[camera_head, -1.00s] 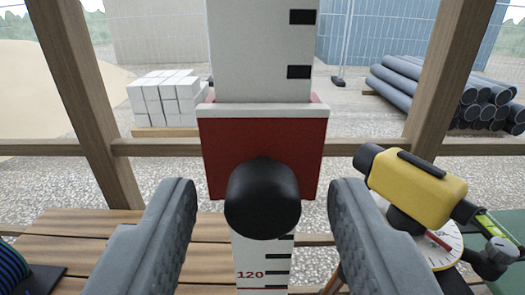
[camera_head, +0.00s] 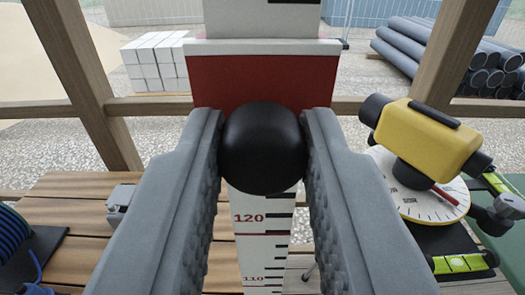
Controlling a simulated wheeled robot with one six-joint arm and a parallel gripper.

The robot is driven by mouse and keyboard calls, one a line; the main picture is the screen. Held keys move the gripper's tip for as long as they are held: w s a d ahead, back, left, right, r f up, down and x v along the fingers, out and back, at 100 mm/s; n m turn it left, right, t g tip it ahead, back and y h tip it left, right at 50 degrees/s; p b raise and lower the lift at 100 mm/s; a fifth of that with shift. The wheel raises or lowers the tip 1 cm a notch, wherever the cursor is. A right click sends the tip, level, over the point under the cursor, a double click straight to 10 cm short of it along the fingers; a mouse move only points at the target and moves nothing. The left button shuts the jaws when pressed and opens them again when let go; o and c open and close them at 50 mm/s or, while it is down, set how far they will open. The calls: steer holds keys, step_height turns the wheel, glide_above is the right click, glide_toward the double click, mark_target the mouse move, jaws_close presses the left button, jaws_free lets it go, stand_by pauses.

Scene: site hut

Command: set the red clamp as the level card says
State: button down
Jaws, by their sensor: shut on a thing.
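The red clamp (camera_head: 262,82) sits around the upright white staff (camera_head: 263,235), with a pale strip along its top edge. A black round knob (camera_head: 262,148) sticks out from its front. My gripper (camera_head: 262,150) is shut on the knob, one grey ridged finger on each side. The staff shows black marks and red numbers; 120 is readable below the knob and 110 lower down. The clamp's lower part is hidden behind the knob and fingers. No level card shows in this view.
A yellow level instrument (camera_head: 425,135) on a round dial (camera_head: 435,203) stands close on the right, with green spirit vials. Blue coiled hose (camera_head: 14,255) and a small grey object (camera_head: 119,203) lie on the wooden bench (camera_head: 60,195) at left. Timber posts and rail stand behind.

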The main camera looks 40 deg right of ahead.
step_height(320, 180, down, 3)
steer(key=c, duration=1.2)
jaws_free()
steer(key=v, duration=1.7)
steer(key=shift+s+a+r, duration=0.1)
steer(key=shift+s, duration=0.05)
steer(key=s+d+f+n+g+y, duration=0.2)
steer(key=s+d+f+n+y, duration=0.4)
steer(key=s+f, duration=0.4)
steer(key=s+d+f+t+y, duration=0.1)
steer(key=s, duration=0.3)
steer(key=s+d+f+t+y, duration=0.2)
steer(key=s, duration=0.2)
steer(key=s+d+f+n+t+y, duration=0.1)
steer(key=s+f, duration=0.1)
steer(key=s, duration=0.3)
steer(key=shift+d+f+t+y, duration=0.15)
steer(key=shift+d+t+y, duration=0.15)
steer(key=shift+t, duration=0.1)
